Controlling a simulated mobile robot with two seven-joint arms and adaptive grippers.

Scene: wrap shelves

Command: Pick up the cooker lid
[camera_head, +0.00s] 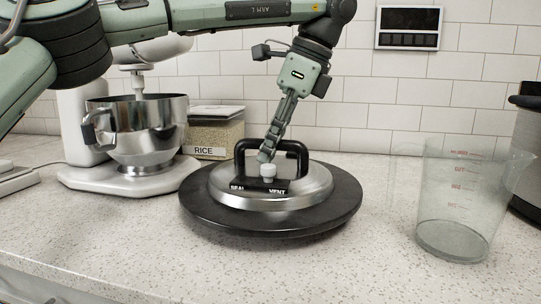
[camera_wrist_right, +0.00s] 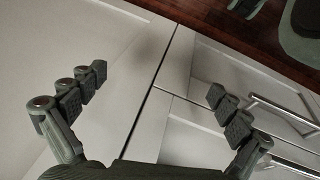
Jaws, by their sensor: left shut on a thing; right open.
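The cooker lid (camera_head: 300,198) is a round silver lid with a black rim, a black arched handle and a white knob between the words SEAL and VENT. My left gripper (camera_head: 268,155) reaches down from above and is shut on the lid's handle. The handle's far side is partly hidden by the fingers. My right gripper (camera_wrist_right: 155,105) is open and empty in the right wrist view, in front of white cabinet doors.
A mixer with a steel bowl (camera_head: 135,130) and a rice container (camera_head: 213,135) stand to the left. A clear measuring jug (camera_head: 455,205) stands to the right, near a dark appliance (camera_head: 527,150). The counter front (camera_head: 250,270) is clear. A tiled wall is behind.

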